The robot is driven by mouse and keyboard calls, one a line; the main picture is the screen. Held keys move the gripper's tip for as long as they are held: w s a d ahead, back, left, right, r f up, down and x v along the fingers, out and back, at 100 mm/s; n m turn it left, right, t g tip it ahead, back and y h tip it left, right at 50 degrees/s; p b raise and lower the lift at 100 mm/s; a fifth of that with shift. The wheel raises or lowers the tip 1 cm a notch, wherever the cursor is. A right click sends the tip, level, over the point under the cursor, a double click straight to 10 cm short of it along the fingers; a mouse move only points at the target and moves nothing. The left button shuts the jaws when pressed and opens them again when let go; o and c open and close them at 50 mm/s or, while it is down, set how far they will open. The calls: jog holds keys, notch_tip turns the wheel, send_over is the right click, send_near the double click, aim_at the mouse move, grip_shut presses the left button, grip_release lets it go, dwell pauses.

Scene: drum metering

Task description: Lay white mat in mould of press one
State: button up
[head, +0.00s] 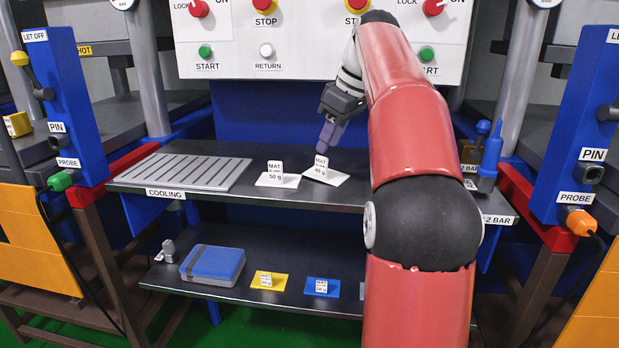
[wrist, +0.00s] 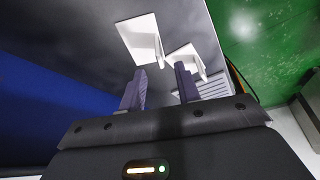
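Two white mats with upright label tabs lie on the dark upper shelf: one marked 50 g (head: 264,181) and, to its right, one marked 40 g (head: 336,179). My gripper (head: 325,148) points down just above the 40 g mat's tab. In the wrist view two white mats show beyond the fingers, a larger one (wrist: 134,36) and a smaller one (wrist: 181,55). The fingers of my gripper (wrist: 160,72) are apart with nothing visibly held between them. I cannot tell which press is press one, and no mould is clearly in view.
A grooved cooling plate (head: 188,171) is on the shelf's left. Blue posts with PIN and PROBE labels flank both sides. A control panel (head: 300,50) hangs above.

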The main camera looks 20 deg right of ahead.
aim_at(321, 159)
jog(key=b+x, duration=0.1)
jog(key=x, duration=0.4)
jog(key=shift+w+a+f, duration=0.15)
jog(key=shift+f, duration=0.25)
grip_shut()
